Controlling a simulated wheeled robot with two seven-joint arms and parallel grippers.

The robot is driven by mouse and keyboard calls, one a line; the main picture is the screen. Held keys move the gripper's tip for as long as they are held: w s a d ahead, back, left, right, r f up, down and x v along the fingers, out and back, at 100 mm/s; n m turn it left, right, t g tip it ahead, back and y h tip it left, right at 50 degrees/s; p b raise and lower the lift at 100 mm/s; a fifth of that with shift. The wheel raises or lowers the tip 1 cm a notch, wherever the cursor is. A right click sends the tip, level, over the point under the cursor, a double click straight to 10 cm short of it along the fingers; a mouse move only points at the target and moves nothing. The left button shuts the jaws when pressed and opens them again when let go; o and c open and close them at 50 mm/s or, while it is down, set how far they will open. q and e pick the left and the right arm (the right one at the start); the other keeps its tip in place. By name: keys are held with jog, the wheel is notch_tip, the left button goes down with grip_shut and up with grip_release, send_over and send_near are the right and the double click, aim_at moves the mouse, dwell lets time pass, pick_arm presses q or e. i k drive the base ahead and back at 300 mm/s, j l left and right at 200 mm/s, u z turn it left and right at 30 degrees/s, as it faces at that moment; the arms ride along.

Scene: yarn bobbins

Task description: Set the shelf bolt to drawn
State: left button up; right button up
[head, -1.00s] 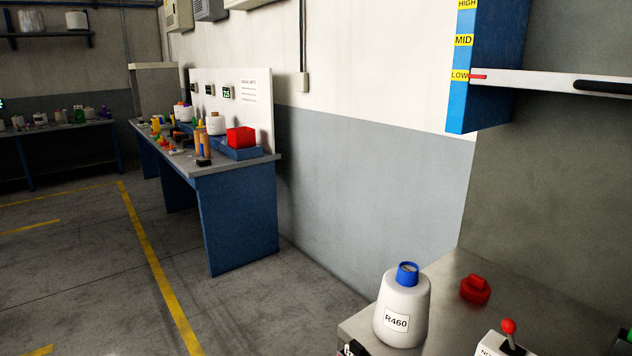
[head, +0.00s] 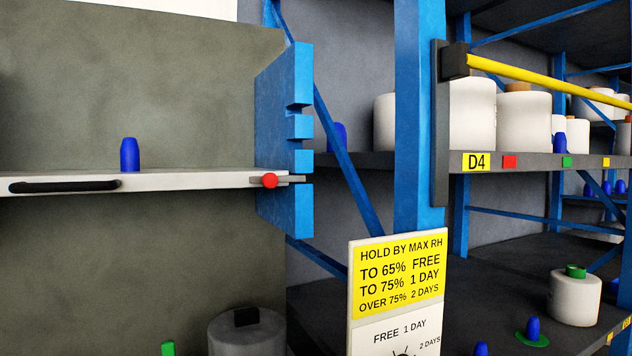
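The shelf bolt (head: 270,181) shows as a red round knob at the right end of the light grey shelf (head: 200,182) in the head view. A short grey bar runs right from the knob to the notched blue post (head: 285,140) and lies at one of its notches. How deep the bar sits in the notch I cannot tell. A black handle (head: 65,186) is on the shelf's front edge at the left. Neither of my grippers is in view.
A blue cone (head: 130,155) stands on the shelf. A yellow sign (head: 400,274) stands front right of the post. Behind it, a blue rack holds white bobbins (head: 523,120), with a yellow bar (head: 550,76) across it. A grey rounded object (head: 247,335) is below the shelf.

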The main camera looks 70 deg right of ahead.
aim_at(270, 180)
jog(key=z, duration=1.85)
jog(key=k+z, duration=0.2)
jog(key=i+j, duration=0.05)
jog(key=i, duration=0.05)
